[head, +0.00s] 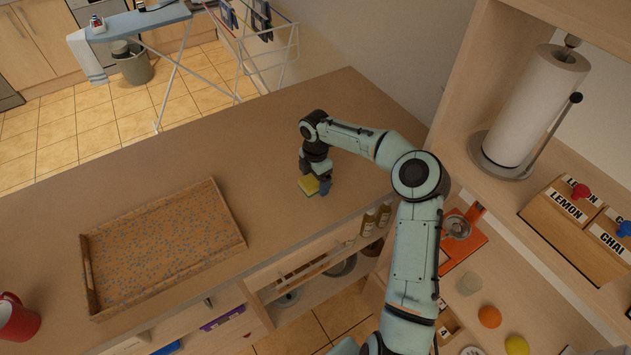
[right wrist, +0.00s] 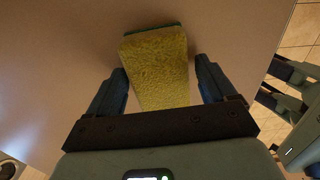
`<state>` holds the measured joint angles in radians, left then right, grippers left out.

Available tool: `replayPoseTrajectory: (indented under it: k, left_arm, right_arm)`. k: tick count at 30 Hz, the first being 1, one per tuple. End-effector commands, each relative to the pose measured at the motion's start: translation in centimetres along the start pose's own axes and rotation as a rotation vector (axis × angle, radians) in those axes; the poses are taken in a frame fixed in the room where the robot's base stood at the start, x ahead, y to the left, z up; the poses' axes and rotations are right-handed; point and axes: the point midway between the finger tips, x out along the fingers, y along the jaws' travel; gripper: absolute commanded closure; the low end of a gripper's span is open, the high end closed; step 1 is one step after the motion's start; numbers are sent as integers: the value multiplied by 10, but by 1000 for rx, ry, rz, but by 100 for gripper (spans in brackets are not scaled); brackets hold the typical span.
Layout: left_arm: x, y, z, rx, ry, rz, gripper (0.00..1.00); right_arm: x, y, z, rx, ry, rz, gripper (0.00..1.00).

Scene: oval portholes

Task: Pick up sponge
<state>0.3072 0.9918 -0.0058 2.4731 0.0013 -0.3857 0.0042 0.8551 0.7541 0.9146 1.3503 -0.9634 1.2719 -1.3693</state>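The sponge (head: 308,186) is yellow with a green layer and lies on the wooden counter (head: 270,140) near its right end. In the right wrist view the yellow face of the sponge (right wrist: 157,66) fills the space between the two fingers. My right gripper (head: 319,186) is over the sponge, pointing down. In the right wrist view my right gripper (right wrist: 162,85) is open, with a finger on each side of the sponge and small gaps visible. The near end of the sponge is hidden behind the gripper body. My left gripper is not in view.
A speckled tray (head: 160,245) lies on the counter to the left, and a red mug (head: 16,318) stands at the far left. Small bottles (head: 376,217) stand below the counter's front edge. A paper towel roll (head: 535,105) stands on the right shelf. The counter around the sponge is clear.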

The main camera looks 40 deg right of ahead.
Motion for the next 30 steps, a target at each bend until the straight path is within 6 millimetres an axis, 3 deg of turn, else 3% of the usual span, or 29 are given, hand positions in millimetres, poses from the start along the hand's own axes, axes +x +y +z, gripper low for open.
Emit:
replayPoseTrajectory:
  k: [1,3,4,14,20,26,30]
  left_arm:
    - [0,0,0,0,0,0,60]
    - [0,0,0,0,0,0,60]
    - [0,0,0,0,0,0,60]
    - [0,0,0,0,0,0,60]
    - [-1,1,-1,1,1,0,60]
    - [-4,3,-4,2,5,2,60]
    - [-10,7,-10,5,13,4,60]
  right_arm:
    - [0,0,0,0,0,0,35]
    - [0,0,0,0,0,0,57]
    - [0,0,0,0,0,0,63]
    - [-1,0,0,0,0,0,63]
    - [-11,1,0,0,-3,3,63]
    - [-45,2,0,1,-4,6,63]
    - [-86,3,0,0,-5,8,63]
